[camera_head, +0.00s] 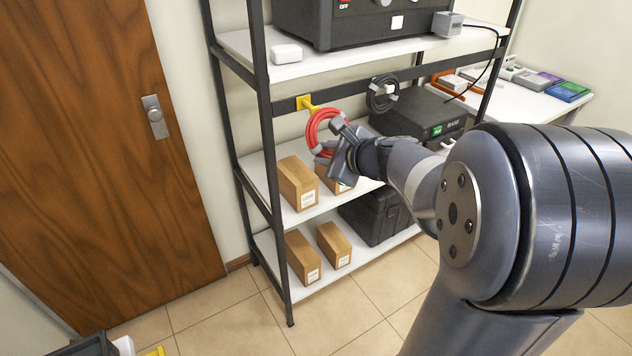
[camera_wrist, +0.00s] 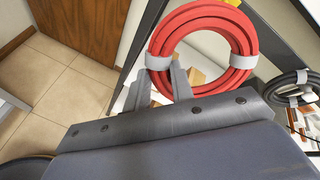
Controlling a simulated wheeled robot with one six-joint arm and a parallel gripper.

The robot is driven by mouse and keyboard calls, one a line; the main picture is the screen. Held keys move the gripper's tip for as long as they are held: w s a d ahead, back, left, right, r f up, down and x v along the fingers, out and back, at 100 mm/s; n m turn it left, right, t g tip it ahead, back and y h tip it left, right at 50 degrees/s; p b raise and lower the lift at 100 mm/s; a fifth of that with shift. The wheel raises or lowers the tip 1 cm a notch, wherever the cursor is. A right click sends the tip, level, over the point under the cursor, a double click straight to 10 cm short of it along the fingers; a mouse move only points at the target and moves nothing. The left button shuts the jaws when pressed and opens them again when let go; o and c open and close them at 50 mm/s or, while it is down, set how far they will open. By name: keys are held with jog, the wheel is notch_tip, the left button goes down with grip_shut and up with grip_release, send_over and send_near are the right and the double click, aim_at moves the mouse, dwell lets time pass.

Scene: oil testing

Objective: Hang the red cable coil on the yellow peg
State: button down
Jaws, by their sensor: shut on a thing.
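The red cable coil (camera_head: 311,127) is a ring of several turns bound with pale wraps; it fills the top of the wrist view (camera_wrist: 246,36). My gripper (camera_head: 333,140) is shut on the coil at a pale wrap on its lower left in the wrist view (camera_wrist: 160,66). The coil is held up in front of the shelf rack. The yellow peg (camera_head: 304,102) sticks out from the dark rail at the coil's upper edge. A bit of yellow shows above the coil in the wrist view. I cannot tell whether the peg passes through the ring.
A black cable coil (camera_head: 376,97) hangs on the same rail, to the right. Cardboard boxes (camera_head: 297,183) stand on the shelf below. A dark BASE unit (camera_head: 407,114) is behind on the right. The rack's front upright (camera_head: 262,100) is close left of the peg.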

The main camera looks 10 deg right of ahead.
jog(key=w+a+m+t+h, duration=0.1)
jog(key=w+a, duration=0.1)
jog(key=w, duration=0.7)
jog(key=shift+w, duration=0.25)
dwell(1.1)
jog(key=shift+a+f, duration=0.1)
dwell(0.5)
jog(key=c, duration=1.1)
grip_release()
jog(key=shift+c, duration=0.2)
jog(key=shift+s, duration=0.1)
jog(key=v, duration=1)
jog(key=shift+s, duration=0.3)
jog(key=shift+w, duration=0.1)
